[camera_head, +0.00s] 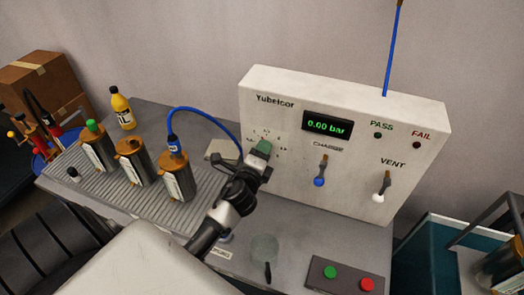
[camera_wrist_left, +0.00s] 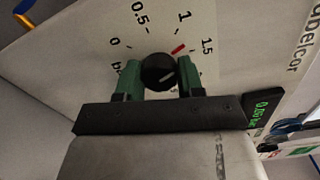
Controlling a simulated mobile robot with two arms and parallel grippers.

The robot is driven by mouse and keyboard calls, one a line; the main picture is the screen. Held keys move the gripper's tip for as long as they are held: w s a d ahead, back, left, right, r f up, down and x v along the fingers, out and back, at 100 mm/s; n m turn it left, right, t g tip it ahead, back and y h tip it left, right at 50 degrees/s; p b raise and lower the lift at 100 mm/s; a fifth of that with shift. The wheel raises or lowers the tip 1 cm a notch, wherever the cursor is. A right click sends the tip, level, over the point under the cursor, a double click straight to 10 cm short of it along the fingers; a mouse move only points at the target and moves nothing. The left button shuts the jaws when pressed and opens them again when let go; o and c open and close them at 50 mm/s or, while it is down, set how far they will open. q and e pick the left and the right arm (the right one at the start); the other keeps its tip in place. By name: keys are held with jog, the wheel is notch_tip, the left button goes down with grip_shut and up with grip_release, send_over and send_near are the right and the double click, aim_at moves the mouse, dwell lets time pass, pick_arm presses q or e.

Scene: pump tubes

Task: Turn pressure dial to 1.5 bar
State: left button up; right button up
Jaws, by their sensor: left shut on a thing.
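A pale pointer line on the knob slants to the right. My left gripper (camera_head: 262,149) has its green fingers on both sides of the knob, shut on it; the fingers also show in the left wrist view (camera_wrist_left: 158,80). In the head view they hide the knob. The display (camera_head: 328,126) reads 0.00 bar. My right gripper is not in view.
A CHARGE lever (camera_head: 321,170) and a VENT lever (camera_head: 382,187) are right of the dial. Several canisters, one being this canister (camera_head: 178,181), stand on the ribbed mat at left. A blue hose (camera_head: 208,110) arches behind my gripper. A button box (camera_head: 340,275) sits in front.

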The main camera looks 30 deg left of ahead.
pick_arm(q)
jog(key=shift+m, duration=2)
jog(key=o, duration=0.9)
jog(key=b+v, duration=0.2)
jog(key=v, duration=0.9)
jog(key=shift+w, duration=0.1)
